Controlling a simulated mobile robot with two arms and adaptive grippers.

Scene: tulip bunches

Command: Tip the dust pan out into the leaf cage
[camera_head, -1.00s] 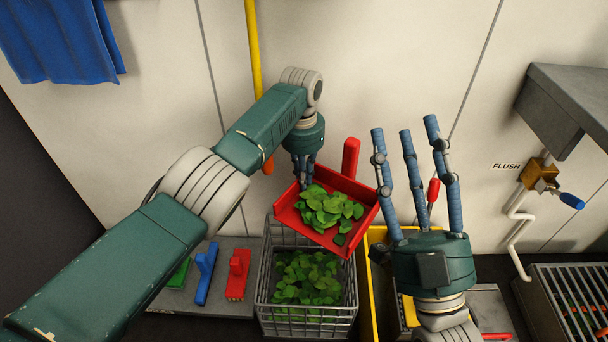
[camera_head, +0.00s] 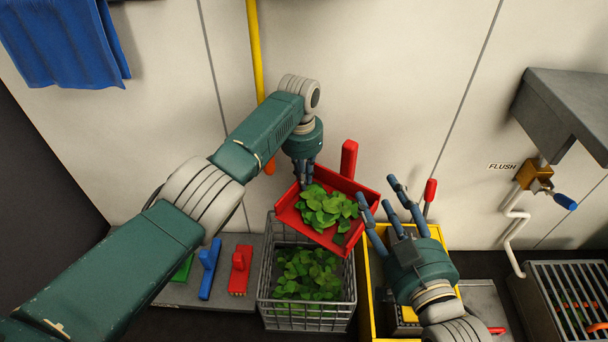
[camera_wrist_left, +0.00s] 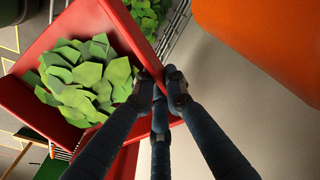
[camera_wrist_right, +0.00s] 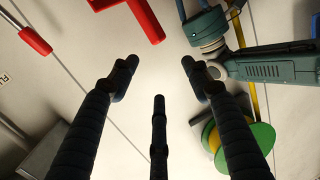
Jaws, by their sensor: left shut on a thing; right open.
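The red dust pan (camera_head: 287,211) holds a pile of green leaves (camera_head: 326,208) and is above the wire leaf cage (camera_head: 264,283), tilted somewhat in the head view. More green leaves (camera_head: 307,274) lie in the cage. My left gripper (camera_head: 305,184) is shut on the pan's left rim; in the left wrist view its fingers close on the red wall (camera_wrist_left: 158,80). The pan's red handle (camera_head: 349,158) points up toward the wall. My right gripper (camera_head: 385,205) is open and empty, right of the pan, over the yellow bin.
A yellow bin (camera_head: 364,300) stands right of the cage. Blue (camera_head: 208,270) and red (camera_head: 240,269) brushes lie on a grey board to the left. A red-handled tool (camera_head: 430,190) is by the wall. A grated sink (camera_head: 570,290) is far right.

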